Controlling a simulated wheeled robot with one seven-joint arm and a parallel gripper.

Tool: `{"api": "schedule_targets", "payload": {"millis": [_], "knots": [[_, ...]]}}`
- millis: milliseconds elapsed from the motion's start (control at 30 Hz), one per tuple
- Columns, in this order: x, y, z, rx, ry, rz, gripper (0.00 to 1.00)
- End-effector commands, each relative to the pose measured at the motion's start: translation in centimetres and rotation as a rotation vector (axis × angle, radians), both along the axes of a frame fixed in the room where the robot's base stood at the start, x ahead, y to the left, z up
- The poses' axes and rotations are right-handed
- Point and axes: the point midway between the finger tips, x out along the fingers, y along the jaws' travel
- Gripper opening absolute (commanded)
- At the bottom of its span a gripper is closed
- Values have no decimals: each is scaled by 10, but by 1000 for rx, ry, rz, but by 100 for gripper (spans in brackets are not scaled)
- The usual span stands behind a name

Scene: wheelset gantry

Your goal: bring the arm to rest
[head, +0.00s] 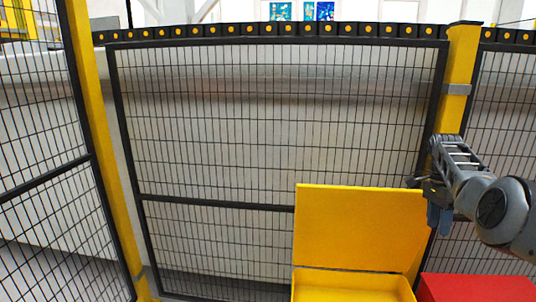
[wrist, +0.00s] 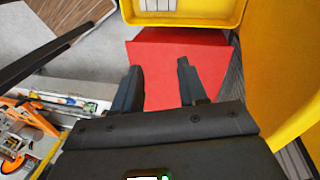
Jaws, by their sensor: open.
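My gripper (wrist: 158,82) is open and empty in the wrist view, with its two dark fingers apart above a red surface (wrist: 180,65). In the head view my gripper (head: 438,215) is at the right, in front of a yellow fence post, with the grey arm reaching in from the right edge. Its fingers hang down there and their gap is hard to make out.
A yellow bin (head: 350,286) with a raised yellow panel (head: 358,228) stands below and left of my gripper. A red box (head: 478,288) is beside it. Black mesh fencing (head: 280,130) with yellow posts (head: 458,75) closes off the back. An orange-and-white item (wrist: 30,120) lies lower left in the wrist view.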

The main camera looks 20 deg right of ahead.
Motion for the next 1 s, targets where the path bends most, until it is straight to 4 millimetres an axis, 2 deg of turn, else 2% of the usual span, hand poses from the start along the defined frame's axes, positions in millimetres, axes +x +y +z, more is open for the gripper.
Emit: {"api": "schedule_targets", "payload": {"millis": [33,300,500,700,800,1000], "knots": [[0,5,-20,-10,-9,22,42],[-7,41,-141,-111,-110,216,42],[-26,78,-217,-200,-189,391,42],[-56,122,-275,-292,-266,577,42],[-75,145,-296,-338,-304,671,42],[-119,195,-321,-427,-385,862,42]]}}
